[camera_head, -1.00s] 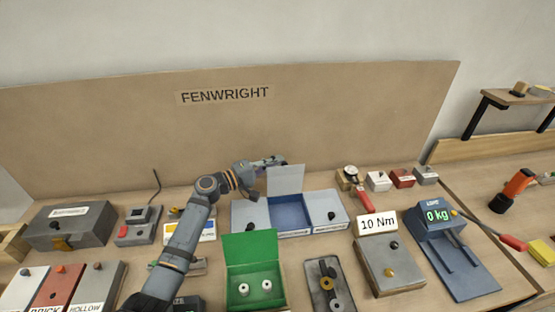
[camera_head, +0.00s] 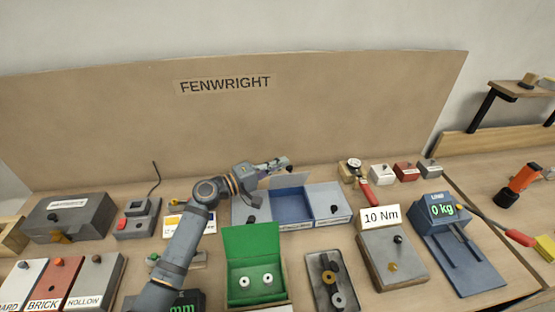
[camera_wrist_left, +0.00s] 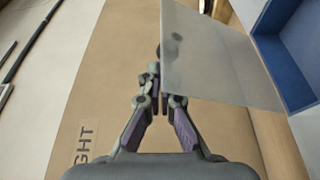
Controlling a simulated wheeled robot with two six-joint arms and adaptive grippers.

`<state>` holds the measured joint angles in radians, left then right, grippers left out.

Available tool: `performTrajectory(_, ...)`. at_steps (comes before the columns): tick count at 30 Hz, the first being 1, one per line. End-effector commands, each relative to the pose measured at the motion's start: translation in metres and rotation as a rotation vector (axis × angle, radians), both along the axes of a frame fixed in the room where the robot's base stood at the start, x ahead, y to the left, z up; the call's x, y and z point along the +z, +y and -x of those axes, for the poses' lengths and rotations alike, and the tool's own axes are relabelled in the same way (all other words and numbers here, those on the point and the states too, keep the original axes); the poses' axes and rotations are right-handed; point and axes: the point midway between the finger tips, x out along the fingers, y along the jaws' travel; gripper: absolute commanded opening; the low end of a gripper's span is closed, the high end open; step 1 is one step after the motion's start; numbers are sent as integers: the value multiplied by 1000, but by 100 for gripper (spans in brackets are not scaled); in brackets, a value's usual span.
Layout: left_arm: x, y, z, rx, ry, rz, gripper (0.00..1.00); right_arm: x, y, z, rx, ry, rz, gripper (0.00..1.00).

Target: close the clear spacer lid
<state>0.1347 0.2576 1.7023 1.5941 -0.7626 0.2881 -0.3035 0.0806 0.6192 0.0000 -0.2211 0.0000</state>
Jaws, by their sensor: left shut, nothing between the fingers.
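The spacer box (camera_head: 332,200) is a grey-blue case on the bench with an open blue middle compartment (camera_head: 290,203). Its clear lid (camera_head: 290,181) stands partly open at the compartment's back edge and appears tilted forward. The lid (camera_wrist_left: 215,60) shows as a pale translucent panel in the left wrist view, with a dark knob seen at its left part. My left gripper (camera_head: 284,163) is shut and empty, at the far side of the lid near its upper edge. In the left wrist view the fingertips (camera_wrist_left: 155,72) are close to the lid; contact is unclear. My right gripper is out of view.
Closed grey lids with black knobs flank the compartment. The brown back panel (camera_head: 330,110) rises behind the gripper.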

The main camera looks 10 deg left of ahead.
Motion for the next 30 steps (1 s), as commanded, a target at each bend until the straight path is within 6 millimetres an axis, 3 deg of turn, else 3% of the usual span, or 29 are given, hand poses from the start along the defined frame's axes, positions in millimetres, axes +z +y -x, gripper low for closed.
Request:
performTrajectory(12,-9,-10,25,0,0,0,0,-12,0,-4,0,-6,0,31)
performTrajectory(30,-10,-12,29,0,0,0,0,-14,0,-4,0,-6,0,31)
